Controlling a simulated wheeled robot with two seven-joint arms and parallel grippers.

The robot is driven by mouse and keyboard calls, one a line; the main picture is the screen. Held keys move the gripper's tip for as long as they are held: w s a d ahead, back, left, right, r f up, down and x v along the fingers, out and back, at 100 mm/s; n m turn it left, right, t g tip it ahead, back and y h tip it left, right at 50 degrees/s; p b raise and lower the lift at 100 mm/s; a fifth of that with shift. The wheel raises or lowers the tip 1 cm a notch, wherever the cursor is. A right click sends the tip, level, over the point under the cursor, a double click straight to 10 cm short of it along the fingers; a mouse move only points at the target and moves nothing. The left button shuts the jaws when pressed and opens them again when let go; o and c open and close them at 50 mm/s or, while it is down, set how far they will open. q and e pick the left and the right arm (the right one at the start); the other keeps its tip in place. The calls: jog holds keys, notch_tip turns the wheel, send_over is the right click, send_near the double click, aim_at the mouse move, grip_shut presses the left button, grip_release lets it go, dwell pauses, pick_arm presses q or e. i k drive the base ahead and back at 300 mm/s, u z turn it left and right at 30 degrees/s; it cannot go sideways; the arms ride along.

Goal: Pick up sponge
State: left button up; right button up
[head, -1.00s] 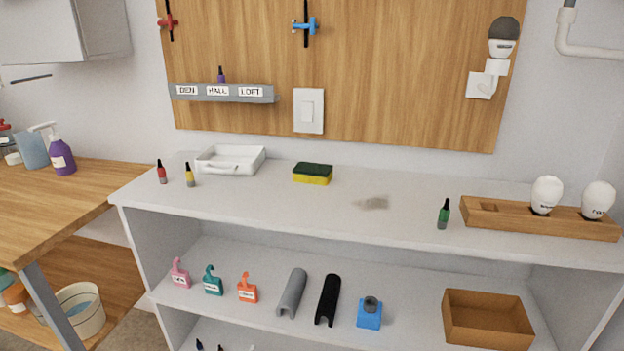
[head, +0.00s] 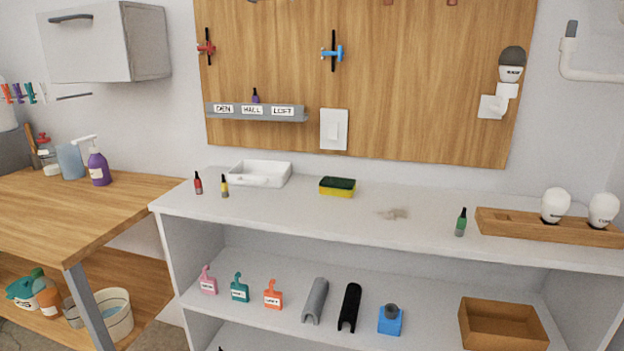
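The sponge (head: 337,187) is yellow with a dark green top. It lies flat on the white top surface of the shelf unit (head: 300,210), near the back and left of a greyish-brown smudge (head: 393,213). Nothing covers it. Neither of my grippers shows in the head view.
A white tray (head: 259,174) and small red (head: 198,184) and yellow (head: 224,187) bottles stand left of the sponge. A green bottle (head: 461,223) and a wooden holder with bulbs (head: 545,228) are to the right. A wooden table (head: 60,205) adjoins on the left.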

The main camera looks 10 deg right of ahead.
aim_at(333, 186)
jog(key=i, duration=0.35)
jog(key=z, duration=1.25)
